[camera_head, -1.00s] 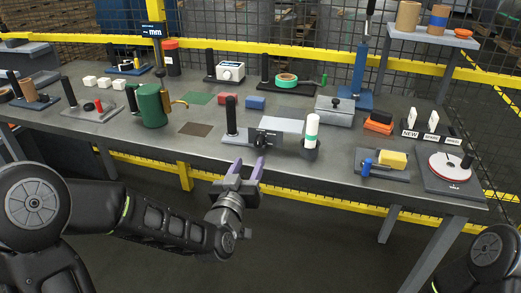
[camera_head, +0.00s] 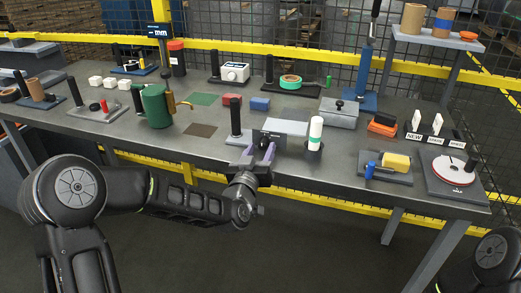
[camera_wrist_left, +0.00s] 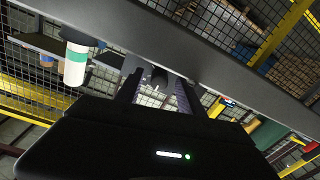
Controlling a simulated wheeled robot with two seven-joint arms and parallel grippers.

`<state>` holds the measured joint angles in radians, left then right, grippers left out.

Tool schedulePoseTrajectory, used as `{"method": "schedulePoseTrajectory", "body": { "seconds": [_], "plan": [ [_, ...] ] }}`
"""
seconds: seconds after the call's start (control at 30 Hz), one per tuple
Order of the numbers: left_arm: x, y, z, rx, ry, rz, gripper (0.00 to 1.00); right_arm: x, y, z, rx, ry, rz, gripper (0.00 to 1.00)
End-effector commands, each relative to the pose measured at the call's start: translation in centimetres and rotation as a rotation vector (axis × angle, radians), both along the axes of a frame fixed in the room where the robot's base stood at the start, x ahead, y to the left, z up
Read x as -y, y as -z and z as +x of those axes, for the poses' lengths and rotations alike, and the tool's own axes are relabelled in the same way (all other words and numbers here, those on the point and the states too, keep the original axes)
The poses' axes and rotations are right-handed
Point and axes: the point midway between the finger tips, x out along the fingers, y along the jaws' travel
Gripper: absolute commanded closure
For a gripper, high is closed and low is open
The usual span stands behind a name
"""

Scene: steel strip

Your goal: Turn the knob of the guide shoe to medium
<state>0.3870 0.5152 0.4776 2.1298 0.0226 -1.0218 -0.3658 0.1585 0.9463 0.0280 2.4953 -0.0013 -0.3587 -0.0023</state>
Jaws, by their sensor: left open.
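The guide shoe (camera_head: 286,127) appears to be the grey plate fixture with a dark front face at the table's front edge, beside a black upright post (camera_head: 235,117). Its knob is mostly hidden behind my fingers in the head view. In the left wrist view a small dark round knob (camera_wrist_left: 158,77) shows between the fingertips. My left gripper (camera_head: 260,152) has its purple fingers apart, in front of the dark face; it also shows in the left wrist view (camera_wrist_left: 157,88). I cannot tell whether the fingers touch the knob. The knob's setting is not readable. My right gripper is out of view.
A white and green cylinder (camera_head: 315,131) stands just right of the shoe. A green can (camera_head: 155,107) stands to the left, and a yellow block (camera_head: 396,162) lies on a plate to the right. The table's front edge is close to my left gripper.

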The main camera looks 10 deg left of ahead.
Motion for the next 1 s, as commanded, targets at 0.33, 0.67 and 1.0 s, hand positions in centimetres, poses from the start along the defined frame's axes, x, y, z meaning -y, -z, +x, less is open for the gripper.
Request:
{"method": "schedulePoseTrajectory", "body": {
  "seconds": [0.33,0.67,1.0],
  "plan": [
    [0.01,-0.01,0.04,0.001,0.0,0.001,0.63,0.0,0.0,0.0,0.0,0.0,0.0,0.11],
    [0.01,-0.02,0.03,0.001,0.0,0.001,0.9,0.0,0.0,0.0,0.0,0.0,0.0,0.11],
    [0.01,-0.02,0.03,0.001,0.0,0.001,1.0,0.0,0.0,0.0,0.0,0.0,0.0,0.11]
  ]
}}
